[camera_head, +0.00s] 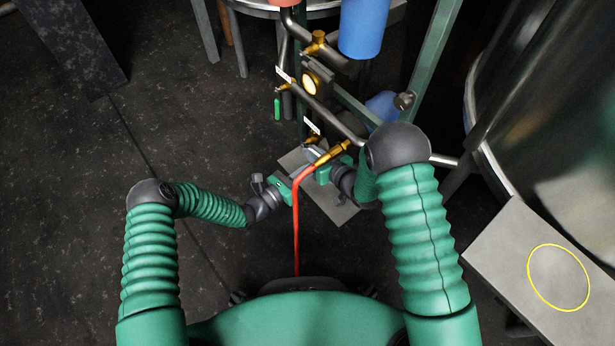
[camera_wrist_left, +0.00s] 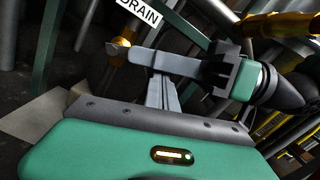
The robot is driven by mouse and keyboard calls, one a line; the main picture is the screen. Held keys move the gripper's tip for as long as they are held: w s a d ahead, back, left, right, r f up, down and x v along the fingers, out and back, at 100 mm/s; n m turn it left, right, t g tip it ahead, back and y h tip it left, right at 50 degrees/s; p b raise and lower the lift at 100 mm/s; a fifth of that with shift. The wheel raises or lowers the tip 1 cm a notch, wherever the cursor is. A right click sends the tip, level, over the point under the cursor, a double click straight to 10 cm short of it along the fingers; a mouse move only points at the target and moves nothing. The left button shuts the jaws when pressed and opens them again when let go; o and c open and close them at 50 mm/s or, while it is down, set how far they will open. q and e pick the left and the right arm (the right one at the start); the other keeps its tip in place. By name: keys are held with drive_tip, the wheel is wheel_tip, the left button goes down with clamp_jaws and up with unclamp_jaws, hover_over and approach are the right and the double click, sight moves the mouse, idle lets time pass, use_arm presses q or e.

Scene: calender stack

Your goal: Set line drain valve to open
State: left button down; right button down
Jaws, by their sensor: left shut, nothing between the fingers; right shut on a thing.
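The line drain valve (camera_head: 310,141) is a small brass fitting low on the pipe stand, just under a white label. In the left wrist view the brass valve (camera_wrist_left: 118,48) shows beside the label reading DRAIN (camera_wrist_left: 140,12). My right gripper (camera_head: 315,156) is at this valve, its grey fingers (camera_wrist_left: 160,62) reaching the brass part. It is shut on the valve; the fingers hide the exact part held. My left gripper (camera_head: 294,177) is shut and empty, a little below and left of the valve; its fingers (camera_wrist_left: 160,95) point up under the right gripper's.
Another valve with a green handle (camera_head: 277,107) hangs above left. A blue cylinder (camera_head: 364,25) is overhead. A grey plate with a yellow ring (camera_head: 531,278) lies right. Floor at left is clear.

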use_arm(q)
drive_tip(key=shift+r, duration=0.1)
use_arm(e)
drive_tip(key=shift+w+d, duration=0.1)
